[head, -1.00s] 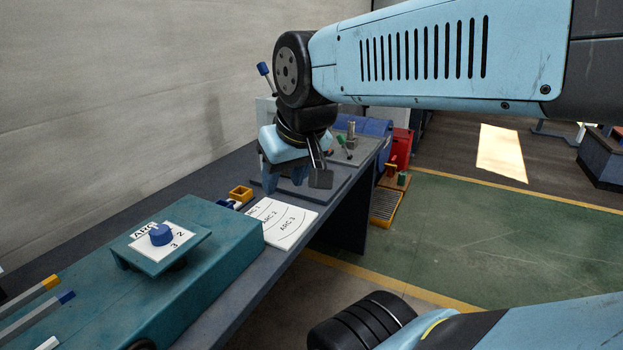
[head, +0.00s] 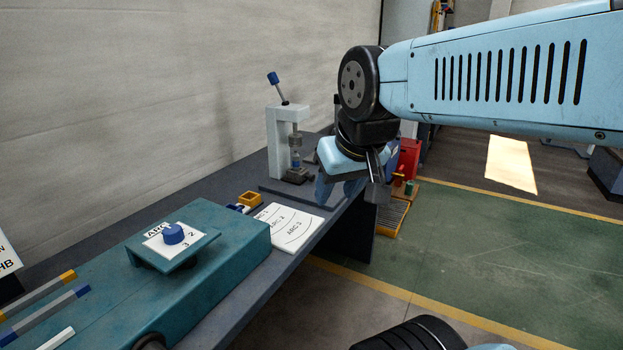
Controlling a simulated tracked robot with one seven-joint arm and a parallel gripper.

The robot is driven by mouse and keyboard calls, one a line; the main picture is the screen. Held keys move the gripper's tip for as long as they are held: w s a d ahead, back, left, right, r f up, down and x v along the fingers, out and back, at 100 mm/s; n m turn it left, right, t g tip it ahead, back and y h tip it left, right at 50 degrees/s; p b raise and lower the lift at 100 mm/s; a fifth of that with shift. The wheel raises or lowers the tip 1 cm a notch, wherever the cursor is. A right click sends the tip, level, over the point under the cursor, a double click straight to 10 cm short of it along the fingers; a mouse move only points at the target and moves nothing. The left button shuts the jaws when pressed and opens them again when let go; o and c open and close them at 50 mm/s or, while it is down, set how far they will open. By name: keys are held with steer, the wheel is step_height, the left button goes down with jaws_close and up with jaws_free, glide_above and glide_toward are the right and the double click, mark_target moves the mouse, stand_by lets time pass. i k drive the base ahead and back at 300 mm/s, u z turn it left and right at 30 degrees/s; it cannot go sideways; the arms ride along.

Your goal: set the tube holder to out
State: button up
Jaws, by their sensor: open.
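My gripper (head: 338,187) hangs pointing down over the far part of the bench, right of the white lever press, with its fingers apart and nothing seen between them. I cannot tell for sure which part is the tube holder. The grey plate with a green-handled lever, seen earlier beyond the gripper, is now hidden behind my gripper and wrist. The white press (head: 281,140) has a raised blue-tipped lever (head: 274,79) and stands left of the gripper, apart from it.
A teal machine (head: 215,265) with a blue ARC knob (head: 173,233) fills the near bench. A red object (head: 409,158) stands past the bench. The green floor at right is clear.

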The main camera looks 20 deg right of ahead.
mark_target(299, 178)
steer(key=z, duration=0.1)
steer(key=i, duration=1)
steer(key=u, duration=0.1)
